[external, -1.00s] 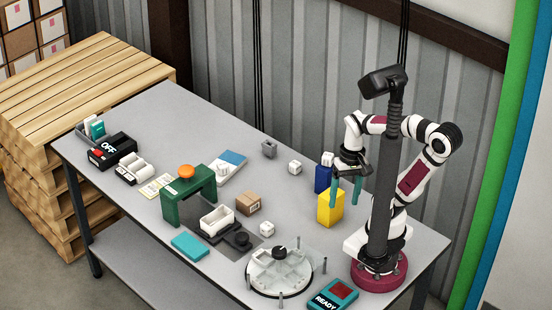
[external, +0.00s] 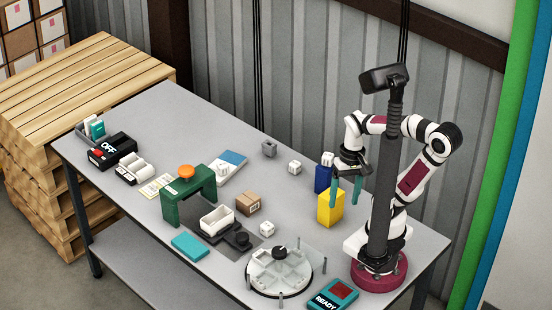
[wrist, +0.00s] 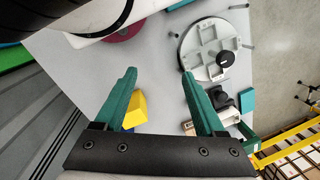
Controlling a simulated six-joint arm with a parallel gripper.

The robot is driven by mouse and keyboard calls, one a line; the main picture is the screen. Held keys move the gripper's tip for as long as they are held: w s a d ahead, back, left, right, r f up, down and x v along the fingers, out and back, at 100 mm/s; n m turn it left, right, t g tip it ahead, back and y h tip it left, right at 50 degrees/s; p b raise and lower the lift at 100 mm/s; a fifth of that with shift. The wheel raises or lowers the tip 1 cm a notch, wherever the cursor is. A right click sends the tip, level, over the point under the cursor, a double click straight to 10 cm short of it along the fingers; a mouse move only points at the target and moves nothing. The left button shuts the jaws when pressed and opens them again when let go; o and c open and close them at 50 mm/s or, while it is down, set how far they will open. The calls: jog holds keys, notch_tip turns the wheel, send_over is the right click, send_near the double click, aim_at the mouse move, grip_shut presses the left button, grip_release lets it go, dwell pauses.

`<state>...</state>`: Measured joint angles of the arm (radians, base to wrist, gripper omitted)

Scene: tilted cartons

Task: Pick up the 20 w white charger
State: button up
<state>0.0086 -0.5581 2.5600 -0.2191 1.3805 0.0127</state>
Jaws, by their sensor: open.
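Several small white charger-like cubes are in the external view: one on the table near the back (external: 295,167), one by the brown box (external: 267,229), one atop the blue carton (external: 327,158) and one on the blue-and-white box (external: 223,168). Their ratings are too small to read, so I cannot tell which is the 20 W one. My gripper (external: 346,197) is open and empty, its teal fingers pointing down near the blue carton (external: 322,180) and the yellow carton (external: 330,208). In the wrist view, the yellow carton (wrist: 135,110) shows between the fingers (wrist: 159,74).
A round clear-topped turntable (external: 279,274) with posts stands at the front. A green arch with an orange knob (external: 187,172), a brown box (external: 248,203), a grey cup-like piece (external: 269,149) and a READY device (external: 333,296) are around. The back middle of the table is mostly clear.

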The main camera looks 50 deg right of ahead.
jog(key=shift+o, duration=0.4)
jog(key=w+d+f+n+g+h, duration=0.1)
jog(key=w+d+n+h, duration=0.4)
jog(key=w, duration=0.4)
jog(key=w+d+f+n+g+h, duration=0.1)
jog(key=w+d+n+g+h, duration=0.1)
jog(key=w+n, duration=0.6)
jog(key=n+t+h, duration=0.3)
jog(key=n+h, duration=0.5)
jog(key=n, duration=0.2)
send_near(292, 166)
jog(key=shift+n+t, duration=0.3)
jog(key=shift+n, duration=0.2)
jog(key=x, duration=1.2)
jog(key=shift+s, duration=0.2)
grip_shut()
